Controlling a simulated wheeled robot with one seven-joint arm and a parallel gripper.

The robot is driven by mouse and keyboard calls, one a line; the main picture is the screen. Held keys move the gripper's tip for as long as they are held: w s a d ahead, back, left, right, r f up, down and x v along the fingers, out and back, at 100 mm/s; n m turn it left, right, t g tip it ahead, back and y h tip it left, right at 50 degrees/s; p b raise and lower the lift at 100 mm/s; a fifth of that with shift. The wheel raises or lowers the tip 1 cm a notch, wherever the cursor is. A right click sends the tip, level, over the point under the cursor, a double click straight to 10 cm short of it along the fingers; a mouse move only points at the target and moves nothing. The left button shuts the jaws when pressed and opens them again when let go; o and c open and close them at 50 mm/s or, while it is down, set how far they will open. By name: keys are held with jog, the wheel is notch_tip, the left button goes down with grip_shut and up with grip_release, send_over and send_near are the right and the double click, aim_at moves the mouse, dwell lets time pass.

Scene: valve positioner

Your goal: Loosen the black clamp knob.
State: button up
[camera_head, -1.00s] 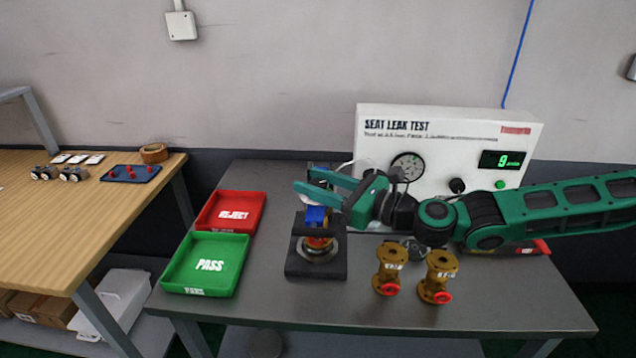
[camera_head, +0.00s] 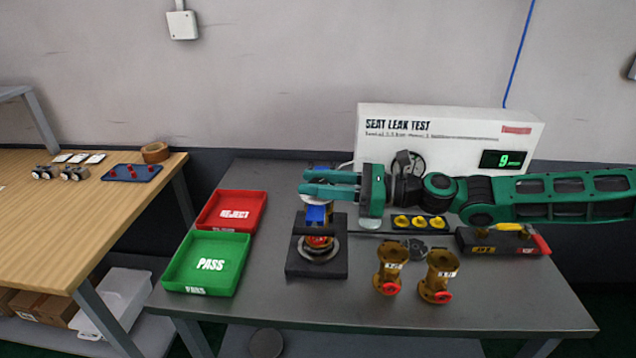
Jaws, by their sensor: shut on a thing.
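The clamp fixture (camera_head: 300,270) is a dark base plate near the middle of the table. It holds a valve (camera_head: 318,242) with a blue part (camera_head: 316,214) on top and a black bar across it. My gripper (camera_head: 308,182) reaches in from the right, fingers pointing left, level at the top of the fixture. Its fingers are closed around the fixture's top, where the black clamp knob is. The knob itself is hidden by the fingers.
Green PASS tray (camera_head: 207,290) and red REJECT tray (camera_head: 230,228) stand left. Two brass valves (camera_head: 390,268) (camera_head: 438,276) stand front right. Behind are the white seat leak tester (camera_head: 450,150), a yellow-topped strip (camera_head: 419,222) and a dark tool block (camera_head: 490,243). The table front is clear.

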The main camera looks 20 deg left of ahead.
jog(key=n+g+h, duration=0.1)
jog(key=n+g, duration=0.1)
jog(key=g, duration=0.1)
jog(key=n+g+h, duration=0.1)
jog(key=n+g, duration=0.1)
jog(key=g, duration=0.1)
jog(key=shift+w, duration=0.15)
jog(key=shift+n+g+h, duration=1.9)
jog(key=shift+n+g, duration=0.1)
jog(key=shift+g, duration=0.4)
jog(key=o, duration=1.1)
jog(key=shift+c, duration=0.2)
jog(key=shift+r, duration=0.1)
